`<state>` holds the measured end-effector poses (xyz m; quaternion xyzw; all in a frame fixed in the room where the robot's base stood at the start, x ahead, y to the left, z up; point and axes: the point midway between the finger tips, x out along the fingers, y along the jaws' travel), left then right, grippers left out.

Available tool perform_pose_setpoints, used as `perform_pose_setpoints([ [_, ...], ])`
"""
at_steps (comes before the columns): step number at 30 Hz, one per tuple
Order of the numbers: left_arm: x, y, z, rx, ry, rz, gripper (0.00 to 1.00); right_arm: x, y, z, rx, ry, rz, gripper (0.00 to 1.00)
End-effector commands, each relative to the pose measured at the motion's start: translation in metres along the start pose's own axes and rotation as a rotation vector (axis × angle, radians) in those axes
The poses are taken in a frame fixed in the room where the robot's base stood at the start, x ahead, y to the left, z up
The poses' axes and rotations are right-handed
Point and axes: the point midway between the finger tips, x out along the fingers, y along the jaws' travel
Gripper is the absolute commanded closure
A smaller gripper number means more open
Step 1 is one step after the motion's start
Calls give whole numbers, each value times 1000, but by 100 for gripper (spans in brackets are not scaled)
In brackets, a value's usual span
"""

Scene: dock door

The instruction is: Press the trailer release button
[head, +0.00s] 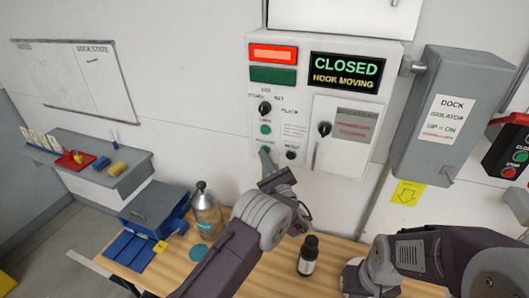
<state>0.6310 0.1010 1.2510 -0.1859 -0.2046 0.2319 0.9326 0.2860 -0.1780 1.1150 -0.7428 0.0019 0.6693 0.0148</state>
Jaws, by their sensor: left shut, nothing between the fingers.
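The grey control box (398,60) is on the wall, with a column of controls on its left side. A black knob (265,107) is at the top, with a green button (265,129) below it. My left gripper (266,154) is shut and empty, its tips at the panel just under the small label below that button. The control there is hidden behind the tips; I cannot tell whether they touch it. A dark control (291,155) is just right of the tips. The display (346,74) reads "CLOSED" and "HOOK MOVING". The red lamp (273,53) is lit; the green lamp (273,75) looks dark.
A wooden bench (329,278) below holds a spray bottle (206,212), a small dark bottle (308,256) and a blue tray (127,250). The dock isolator box (443,90) is right of the panel. A small door with a knob (324,129) is on the panel.

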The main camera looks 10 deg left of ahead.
Motion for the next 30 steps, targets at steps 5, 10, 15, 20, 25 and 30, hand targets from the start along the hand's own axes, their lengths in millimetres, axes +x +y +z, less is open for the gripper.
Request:
perform_pose_setpoints([
  [5,-3,2,2,-1,0,-1,100,-1,0,0,0,0,0,100],
  [10,-10,7,7,0,1,-1,100,-2,0,0,0,0,0,100],
  [15,-12,9,8,-1,0,-1,100,-2,0,0,0,0,0,100],
  [20,-12,9,9,-1,0,0,100,-2,0,0,0,0,0,100],
  [25,-21,15,16,1,2,0,100,-5,0,0,0,0,0,100],
  [30,-33,23,24,1,1,-1,100,-7,0,-1,0,0,0,100],
])
